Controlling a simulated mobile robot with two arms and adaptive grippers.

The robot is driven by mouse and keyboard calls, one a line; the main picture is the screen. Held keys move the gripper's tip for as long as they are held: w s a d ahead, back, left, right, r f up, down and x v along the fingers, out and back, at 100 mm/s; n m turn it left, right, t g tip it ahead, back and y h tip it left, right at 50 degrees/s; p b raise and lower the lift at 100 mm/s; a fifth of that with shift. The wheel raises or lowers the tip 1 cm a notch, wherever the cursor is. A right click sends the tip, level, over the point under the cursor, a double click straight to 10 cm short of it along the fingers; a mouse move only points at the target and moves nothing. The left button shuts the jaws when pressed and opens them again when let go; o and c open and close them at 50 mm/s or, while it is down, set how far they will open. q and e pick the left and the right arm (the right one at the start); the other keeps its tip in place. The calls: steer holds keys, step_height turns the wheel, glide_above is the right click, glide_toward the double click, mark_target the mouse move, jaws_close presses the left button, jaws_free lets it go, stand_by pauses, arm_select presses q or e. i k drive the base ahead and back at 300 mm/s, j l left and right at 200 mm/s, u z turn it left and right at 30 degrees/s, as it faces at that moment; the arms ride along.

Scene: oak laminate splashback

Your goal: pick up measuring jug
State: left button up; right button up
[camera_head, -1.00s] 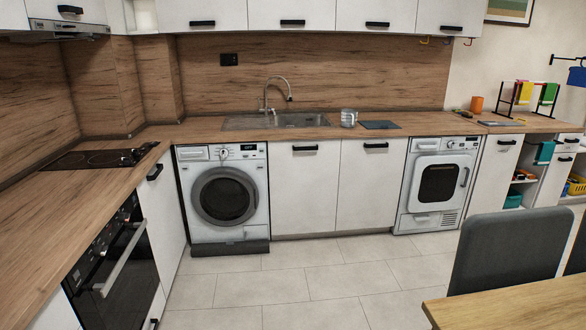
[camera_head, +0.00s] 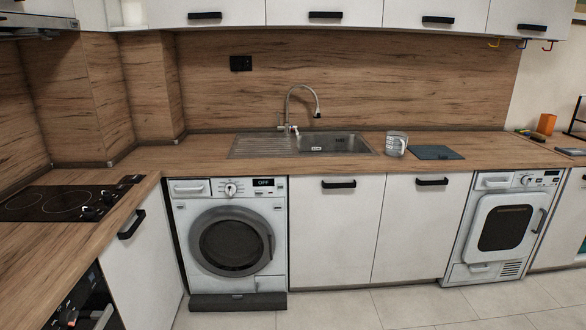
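The measuring jug (camera_head: 396,144) is a small clear or greyish cup-like vessel with markings. It stands upright on the wooden worktop (camera_head: 200,153), just right of the sink (camera_head: 335,143) and left of a dark flat board (camera_head: 435,153). Neither of my grippers shows in the head view.
A tall tap (camera_head: 302,105) rises behind the sink. The cooktop (camera_head: 62,200) is at the left. A washing machine (camera_head: 230,240) and a dryer (camera_head: 505,228) stand under the worktop. An orange cup (camera_head: 546,124) is at the right. The tiled floor (camera_head: 400,305) in front is clear.

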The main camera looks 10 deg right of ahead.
mark_target(397, 142)
steer(key=i+l+z, duration=0.15)
steer(key=i+z, duration=0.15)
steer(key=i, duration=0.5)
steer(key=i+z, duration=0.3)
steer(key=i, duration=0.45)
